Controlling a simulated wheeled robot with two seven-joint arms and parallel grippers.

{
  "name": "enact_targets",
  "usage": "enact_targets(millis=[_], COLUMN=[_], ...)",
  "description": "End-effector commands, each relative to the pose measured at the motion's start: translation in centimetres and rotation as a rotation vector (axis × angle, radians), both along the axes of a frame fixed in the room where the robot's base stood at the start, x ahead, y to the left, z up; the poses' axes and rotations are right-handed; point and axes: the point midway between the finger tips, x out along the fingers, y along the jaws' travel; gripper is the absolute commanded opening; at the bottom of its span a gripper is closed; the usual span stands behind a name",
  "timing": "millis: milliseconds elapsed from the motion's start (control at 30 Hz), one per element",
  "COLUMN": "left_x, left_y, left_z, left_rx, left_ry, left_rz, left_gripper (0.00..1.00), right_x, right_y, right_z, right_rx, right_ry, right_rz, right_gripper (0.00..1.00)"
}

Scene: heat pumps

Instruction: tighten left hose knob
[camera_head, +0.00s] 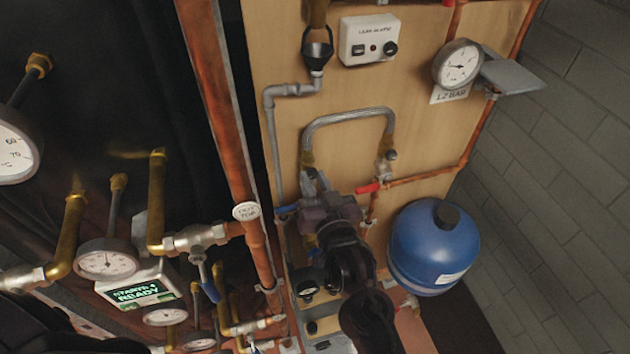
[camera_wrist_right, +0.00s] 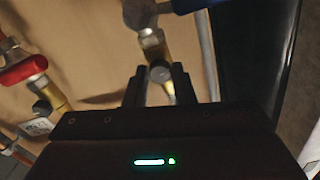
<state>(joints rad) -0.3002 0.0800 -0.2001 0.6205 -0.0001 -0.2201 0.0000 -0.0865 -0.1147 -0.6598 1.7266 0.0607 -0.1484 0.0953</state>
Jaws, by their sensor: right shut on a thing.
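A grey braided hose (camera_head: 348,115) arches over the wooden panel. Its left end drops behind my right gripper (camera_head: 316,184), which covers the left fitting in the head view. In the right wrist view, a small round grey knob (camera_wrist_right: 160,72) on a brass fitting (camera_wrist_right: 154,46) sits between the fingertips of my right gripper (camera_wrist_right: 159,88). The gripper is shut on this knob. The hose's right end meets another fitting with a dark knob (camera_head: 391,155). My left gripper is not in view.
A red valve handle (camera_head: 368,188) is right of the gripper, and a blue handle (camera_wrist_right: 195,5) is close to the held fitting. A blue tank (camera_head: 434,248) stands at right. A copper pipe (camera_head: 218,100) runs left of the panel. Gauges (camera_head: 106,259) and brass pipes crowd the left.

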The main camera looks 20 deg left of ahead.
Motion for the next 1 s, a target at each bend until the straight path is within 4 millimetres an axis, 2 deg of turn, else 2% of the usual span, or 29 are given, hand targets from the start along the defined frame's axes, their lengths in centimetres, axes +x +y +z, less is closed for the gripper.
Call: enact_targets(millis=[700, 733, 867, 1000], left_x=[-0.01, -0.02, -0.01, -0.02], left_y=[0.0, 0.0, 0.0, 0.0], left_z=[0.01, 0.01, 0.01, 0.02], left_rx=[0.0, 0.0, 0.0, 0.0], left_ry=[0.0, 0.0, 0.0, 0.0], left_rz=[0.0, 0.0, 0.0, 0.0], left_gripper=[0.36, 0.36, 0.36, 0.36], right_x=[-0.02, -0.02, -0.03, -0.02], right_y=[0.0, 0.0, 0.01, 0.0], right_z=[-0.1, -0.1, -0.08, -0.05], right_rx=[0.063, 0.063, 0.063, 0.063], right_ry=[0.045, 0.045, 0.045, 0.044], right_rz=[0.0, 0.0, 0.0, 0.0], right_gripper=[0.0, 0.26, 0.43, 0.45])
